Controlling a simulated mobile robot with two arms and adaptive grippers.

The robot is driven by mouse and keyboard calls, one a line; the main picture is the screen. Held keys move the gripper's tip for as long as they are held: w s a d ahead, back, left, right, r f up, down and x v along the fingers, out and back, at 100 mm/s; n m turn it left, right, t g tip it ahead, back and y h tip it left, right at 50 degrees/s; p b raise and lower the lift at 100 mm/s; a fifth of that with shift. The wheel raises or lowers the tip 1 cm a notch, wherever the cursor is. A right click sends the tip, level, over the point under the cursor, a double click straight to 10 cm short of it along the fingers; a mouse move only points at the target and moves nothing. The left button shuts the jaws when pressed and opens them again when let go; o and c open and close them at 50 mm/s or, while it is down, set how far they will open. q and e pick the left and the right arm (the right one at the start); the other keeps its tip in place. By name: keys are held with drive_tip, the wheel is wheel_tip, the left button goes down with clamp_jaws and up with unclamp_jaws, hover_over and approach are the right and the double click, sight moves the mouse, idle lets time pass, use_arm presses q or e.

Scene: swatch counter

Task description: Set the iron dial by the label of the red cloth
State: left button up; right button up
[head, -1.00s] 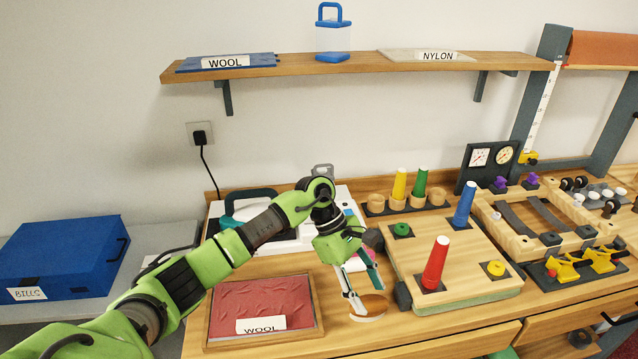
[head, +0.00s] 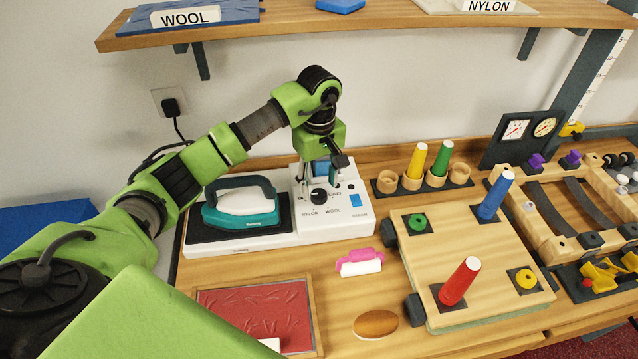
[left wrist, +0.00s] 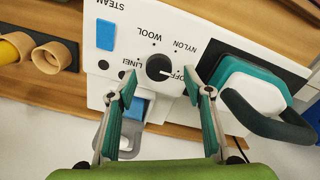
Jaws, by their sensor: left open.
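The iron station (head: 340,228) stands on the counter, with the teal iron (head: 240,205) on its dark pad at the left. Its black dial (head: 319,196) also shows in the left wrist view (left wrist: 158,67), among the words OFF, NYLON, WOOL and LINEN; its white mark points towards OFF. My left gripper (left wrist: 159,88) is open above the panel, its fingertips on either side of the dial's near edge in that view, not closed on it. The red cloth (head: 260,312) lies in a wooden tray at the front; its white label (head: 270,344) is mostly hidden by my arm.
A pink and white roller (head: 360,262) and a brown oval (head: 375,325) lie right of the tray. A wooden board with coloured cones (head: 430,255) stands further right. A shelf (head: 300,33) above holds cloths labelled WOOL and NYLON.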

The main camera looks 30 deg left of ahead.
sight(319, 193)
use_arm(q)
wheel_tip(319, 193, down, 2)
drive_tip(key=shift+f+p, duration=0.1)
drive_tip(key=shift+p, duration=0.2)
drive_tip(key=shift+w+f, duration=0.15)
drive_tip(key=shift+f, duration=0.35)
drive_tip(key=c, duration=1.1)
use_arm(e)
drive_tip(key=shift+w+a+r, duration=0.45)
drive_tip(key=shift+w+r, duration=0.05)
drive_tip(key=shift+w, duration=0.2)
